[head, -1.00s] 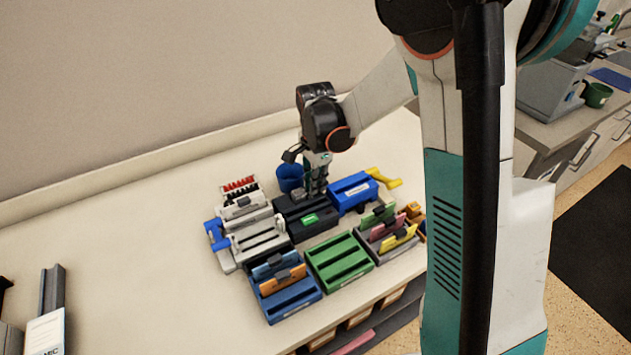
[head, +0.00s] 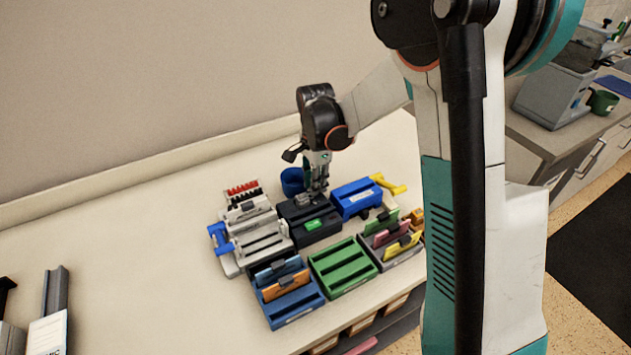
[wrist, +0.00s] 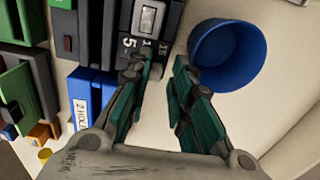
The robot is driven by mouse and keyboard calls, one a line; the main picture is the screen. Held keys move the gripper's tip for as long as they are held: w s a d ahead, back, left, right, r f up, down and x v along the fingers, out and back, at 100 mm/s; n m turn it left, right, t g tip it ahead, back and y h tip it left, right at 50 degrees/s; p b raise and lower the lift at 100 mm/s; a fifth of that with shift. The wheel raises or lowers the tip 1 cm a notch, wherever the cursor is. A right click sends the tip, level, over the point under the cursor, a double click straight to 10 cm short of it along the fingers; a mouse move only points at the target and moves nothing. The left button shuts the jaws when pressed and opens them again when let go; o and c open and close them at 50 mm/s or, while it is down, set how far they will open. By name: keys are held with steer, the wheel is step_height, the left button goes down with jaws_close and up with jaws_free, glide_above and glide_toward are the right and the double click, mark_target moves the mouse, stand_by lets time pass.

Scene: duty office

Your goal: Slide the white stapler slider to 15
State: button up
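A white device (head: 262,240) with a blue handle (head: 219,237) stands at the left of the cluster in the head view. I cannot tell which of its parts is the slider. A black device (head: 318,229) with a green piece stands right of it. In the wrist view, a black unit (wrist: 112,32) carries white numbers, among them 5 (wrist: 127,42) and what looks like 15. My gripper (head: 318,191) is at the far side of the black device.
A blue cup (wrist: 232,52) stands close to the gripper's right finger in the wrist view. A blue box (head: 355,200) and a green tray (head: 342,270) sit near the black device. The desk's left side (head: 130,240) is mostly clear.

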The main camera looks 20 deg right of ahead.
step_height(320, 180, up, 12)
stand_by(0.5)
stand_by(0.3)
steer(key=s+r+n+t, duration=0.2)
steer(key=s+r+n, duration=0.15)
steer(key=s, duration=0.25)
steer(key=s+r+n+t, duration=0.1)
steer(key=s+r+n, duration=0.25)
steer(key=s, duration=0.25)
steer(key=s+f+n+t+b, duration=0.1)
steer(key=s+f+n+t, duration=0.3)
steer(key=s+n, duration=0.4)
steer(key=s, duration=0.4)
steer(key=shift+s+d+n+b, duration=0.25)
steer(key=shift+s+n+b, duration=0.05)
steer(key=shift+n+b, duration=0.1)
